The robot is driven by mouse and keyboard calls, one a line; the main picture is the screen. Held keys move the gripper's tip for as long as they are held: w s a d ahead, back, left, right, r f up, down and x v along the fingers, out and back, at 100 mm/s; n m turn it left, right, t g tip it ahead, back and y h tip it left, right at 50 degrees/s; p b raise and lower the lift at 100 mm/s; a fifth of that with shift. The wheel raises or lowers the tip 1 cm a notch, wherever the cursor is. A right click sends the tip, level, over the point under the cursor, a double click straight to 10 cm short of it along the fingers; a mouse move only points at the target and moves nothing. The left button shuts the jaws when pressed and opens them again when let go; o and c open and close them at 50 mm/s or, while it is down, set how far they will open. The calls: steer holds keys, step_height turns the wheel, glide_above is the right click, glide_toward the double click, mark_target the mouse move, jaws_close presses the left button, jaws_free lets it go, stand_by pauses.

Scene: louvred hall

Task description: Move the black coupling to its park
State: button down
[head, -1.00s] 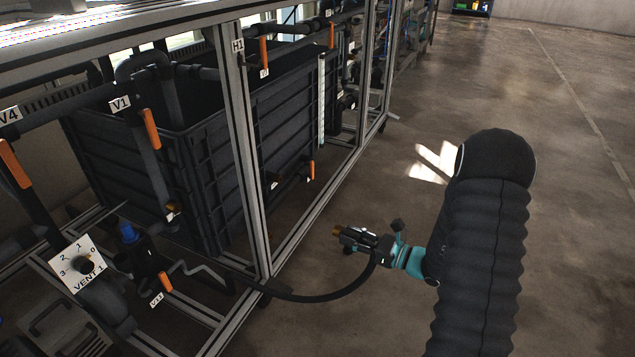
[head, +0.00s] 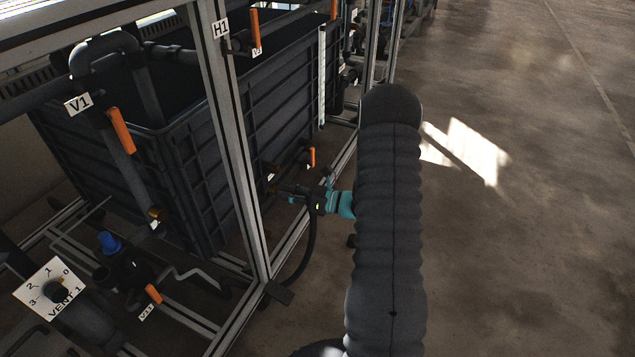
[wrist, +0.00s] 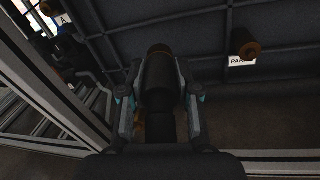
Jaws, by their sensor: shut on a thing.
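My gripper (head: 318,199) is shut on the black coupling (wrist: 159,75), which lies between its two fingers in the wrist view, its brass-coloured end pointing at the tank wall. In the head view the coupling (head: 291,191) points left, and a black hose (head: 306,255) hangs from it. The park is a brass stub (wrist: 245,42) on the tank wall, with a partly hidden white label (wrist: 241,62) reading "PAR". It is ahead and to the right of the coupling in the wrist view, with a gap between them.
Another brass stub (wrist: 48,9) with a label "A" (wrist: 64,19) is at the upper left. A metal frame post (head: 232,150) and lower rail (head: 312,205) stand near my gripper. An orange valve handle (head: 311,157) is just beyond. The floor (head: 520,260) on the right is clear.

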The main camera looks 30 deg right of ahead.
steer(key=w+d+f+m+t+h, duration=0.1)
steer(key=d+f+m, duration=0.15)
steer(key=d, duration=0.45)
steer(key=d+f+m+t+h, duration=0.1)
steer(key=d+f+m, duration=0.15)
steer(key=d, duration=0.35)
steer(key=x, duration=0.8)
steer(key=shift+w+r, duration=0.2)
steer(key=shift+r, duration=0.2)
steer(key=shift+w+a, duration=0.15)
steer(key=shift+w, duration=0.15)
steer(key=shift+b+x, duration=0.4)
steer(key=shift+x, duration=0.85)
steer(key=c, duration=0.7)
jaws_free()
steer(key=shift+c, duration=0.2)
steer(key=v, duration=0.7)
steer(key=shift+p, duration=0.3)
